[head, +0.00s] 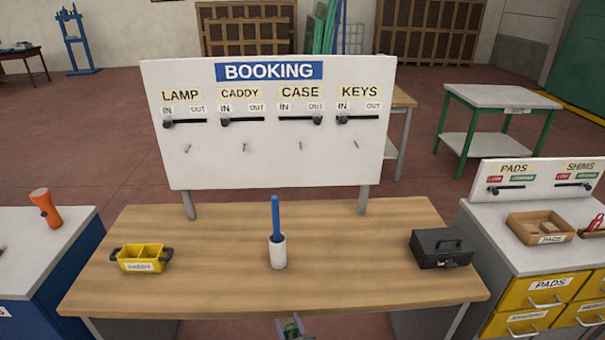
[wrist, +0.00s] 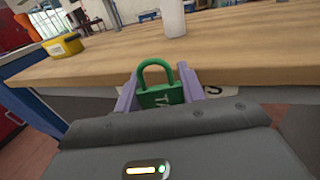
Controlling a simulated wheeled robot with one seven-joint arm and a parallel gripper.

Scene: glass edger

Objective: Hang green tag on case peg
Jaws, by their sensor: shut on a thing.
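My gripper (head: 293,328) is at the near edge of the wooden table, low in the head view. In the wrist view my gripper (wrist: 160,95) is shut on the green tag (wrist: 160,97), a padlock-shaped piece with a loop at the top and pale lettering. The tag is held upright with its loop free above the fingers. The case peg (head: 301,147) is the small bare peg under the CASE label (head: 300,92) on the white booking board (head: 270,175). The black case (head: 441,248) sits at the table's right.
The wooden table (head: 350,285) holds a yellow caddy (head: 142,258) at left and a white cup (head: 278,252) with a blue stick in the middle. Sliders (head: 300,119) sit above the pegs. Side benches flank the table. The air before the board is clear above the cup.

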